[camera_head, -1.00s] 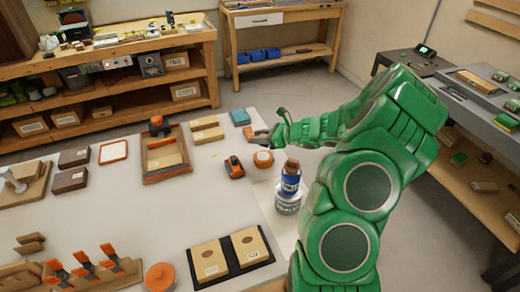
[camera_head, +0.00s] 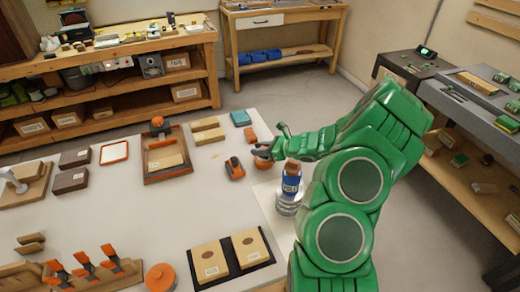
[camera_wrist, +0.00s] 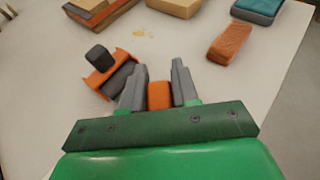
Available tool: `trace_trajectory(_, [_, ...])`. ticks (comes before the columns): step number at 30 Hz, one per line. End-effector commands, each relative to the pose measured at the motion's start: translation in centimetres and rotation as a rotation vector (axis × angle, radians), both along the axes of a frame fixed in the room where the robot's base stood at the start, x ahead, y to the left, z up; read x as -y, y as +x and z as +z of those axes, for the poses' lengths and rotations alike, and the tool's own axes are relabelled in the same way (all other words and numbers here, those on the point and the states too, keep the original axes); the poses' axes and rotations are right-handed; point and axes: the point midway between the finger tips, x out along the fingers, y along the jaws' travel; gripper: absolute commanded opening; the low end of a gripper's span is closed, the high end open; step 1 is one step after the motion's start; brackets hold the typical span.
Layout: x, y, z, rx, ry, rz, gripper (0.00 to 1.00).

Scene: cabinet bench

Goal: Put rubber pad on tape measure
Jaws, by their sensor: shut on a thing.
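My gripper (camera_wrist: 158,88) is shut on a small orange block (camera_wrist: 160,96), low between the two grey fingers. I cannot tell for sure whether this block is the rubber pad or part of the tape measure. In the head view my gripper (camera_head: 263,154) covers the spot where an orange piece with a pale face was visible. A black and orange tool (camera_head: 234,168) lies just left of the gripper; it also shows in the wrist view (camera_wrist: 122,78).
A blue-labelled bottle (camera_head: 291,186) stands close beside my forearm at the table's right edge. A teal block (camera_head: 240,118) and tan blocks (camera_head: 207,130) lie farther back. A wooden tray (camera_head: 166,176) is to the left. Bare tabletop lies between the tray and the boxes at front.

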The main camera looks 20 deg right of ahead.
Motion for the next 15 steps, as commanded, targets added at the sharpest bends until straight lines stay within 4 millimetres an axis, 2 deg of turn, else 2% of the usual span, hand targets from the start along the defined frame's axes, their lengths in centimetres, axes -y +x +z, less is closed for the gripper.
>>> trace_trajectory(4, [0.0,0.0,-0.27,0.0,0.0,0.0,0.0])
trace_trajectory(5, [0.0,0.0,-0.3,0.0,0.0,0.0,0.31])
trace_trajectory(9, [0.01,-0.01,-0.27,0.0,0.0,0.0,0.52])
trace_trajectory(10, [0.01,-0.01,-0.27,0.0,0.0,0.0,0.55])
trace_trajectory(15, [0.02,0.0,-0.27,0.0,0.0,0.0,0.55])
